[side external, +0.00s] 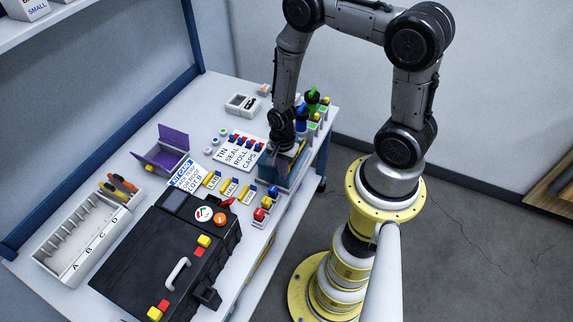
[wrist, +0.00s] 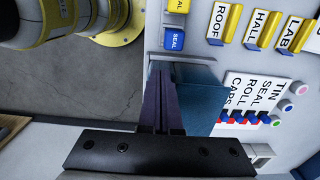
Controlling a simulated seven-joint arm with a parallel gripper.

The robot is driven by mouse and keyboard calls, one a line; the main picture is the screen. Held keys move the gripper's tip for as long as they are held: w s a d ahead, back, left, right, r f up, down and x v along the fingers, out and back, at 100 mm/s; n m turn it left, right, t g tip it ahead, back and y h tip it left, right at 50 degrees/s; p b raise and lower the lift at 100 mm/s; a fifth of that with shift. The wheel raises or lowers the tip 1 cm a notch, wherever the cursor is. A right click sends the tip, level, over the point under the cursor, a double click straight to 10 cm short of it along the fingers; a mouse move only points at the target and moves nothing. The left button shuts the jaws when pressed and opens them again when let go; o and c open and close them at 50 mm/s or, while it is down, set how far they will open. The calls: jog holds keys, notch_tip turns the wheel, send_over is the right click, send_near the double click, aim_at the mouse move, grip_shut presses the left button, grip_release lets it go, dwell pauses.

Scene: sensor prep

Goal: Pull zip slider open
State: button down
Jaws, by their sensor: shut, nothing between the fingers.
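My gripper (wrist: 161,75) is shut and empty, its two dark fingers together in the wrist view. The fingers are at a dark blue, upright pouch-like item (wrist: 200,92); I cannot tell whether they touch it. This item stands in or beside a grey holder at the table's right edge. In the side external view my gripper (side external: 286,148) points down over the same spot, and the wrist hides much of it. I cannot make out a zip slider in either view; the fingers may hide it.
A blue SEAL block (wrist: 174,40) and yellow-edged ROOF, HALL and LAB labels lie close by. A white TIN SEAL ROLL CAPS board (side external: 238,150) is left of the gripper. A black case (side external: 150,245), purple open box (side external: 172,137) and lettered tray (side external: 62,262) crowd the table.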

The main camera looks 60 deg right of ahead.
aim_at(301, 149)
jog(key=shift+d, duration=6.8)
jog(key=shift+a, duration=0.15)
jog(key=shift+a, duration=0.35)
notch_tip(301, 149, up, 7)
